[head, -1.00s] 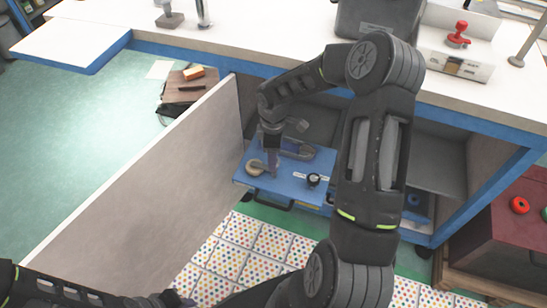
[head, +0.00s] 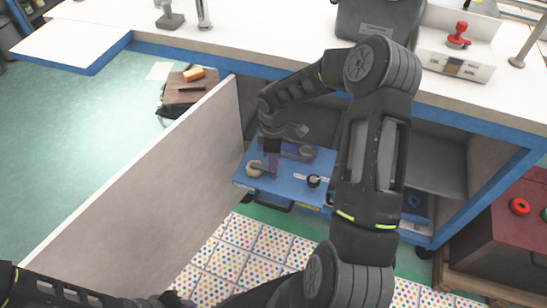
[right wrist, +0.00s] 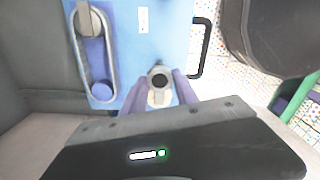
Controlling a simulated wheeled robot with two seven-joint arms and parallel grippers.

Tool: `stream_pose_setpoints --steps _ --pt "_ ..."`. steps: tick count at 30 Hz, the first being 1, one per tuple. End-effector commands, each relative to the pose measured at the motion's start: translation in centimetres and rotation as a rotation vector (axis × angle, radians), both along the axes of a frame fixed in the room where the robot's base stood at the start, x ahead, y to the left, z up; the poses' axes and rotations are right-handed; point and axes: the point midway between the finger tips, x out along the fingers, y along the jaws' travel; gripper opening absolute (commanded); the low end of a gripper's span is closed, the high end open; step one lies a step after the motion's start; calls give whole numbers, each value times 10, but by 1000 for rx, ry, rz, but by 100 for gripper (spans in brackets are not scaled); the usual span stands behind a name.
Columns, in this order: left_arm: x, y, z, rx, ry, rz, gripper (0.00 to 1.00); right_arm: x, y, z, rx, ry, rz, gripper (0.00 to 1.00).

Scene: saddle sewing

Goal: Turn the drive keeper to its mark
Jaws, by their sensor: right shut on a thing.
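A blue panel (head: 290,186) sits in the open bay under the bench. The drive keeper, which I take to be the small pale rounded piece (head: 254,169), is near the panel's left end. In the right wrist view the keeper (right wrist: 158,96) has a dark round centre and lies between the purple fingers of my right gripper (right wrist: 160,92). That gripper (head: 270,170) points down at the panel in the head view, shut on the keeper. I cannot make out the keeper's mark. My left gripper (head: 172,299) is at the bottom edge, its jaws unclear.
A belt-like loop (right wrist: 97,60) is on the panel beside the keeper. A pale upright board (head: 150,185) stands left of the bay.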

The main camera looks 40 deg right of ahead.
Motion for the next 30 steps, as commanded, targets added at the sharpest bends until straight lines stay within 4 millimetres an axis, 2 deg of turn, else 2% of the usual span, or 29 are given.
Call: stream_pose_setpoints --steps 4,30 --pt "0 0 0 0 0 0 21 0 0 0 0 0 0 0" --pt "0 0 0 0 0 0 21 0 0 0 0 0 0 0"
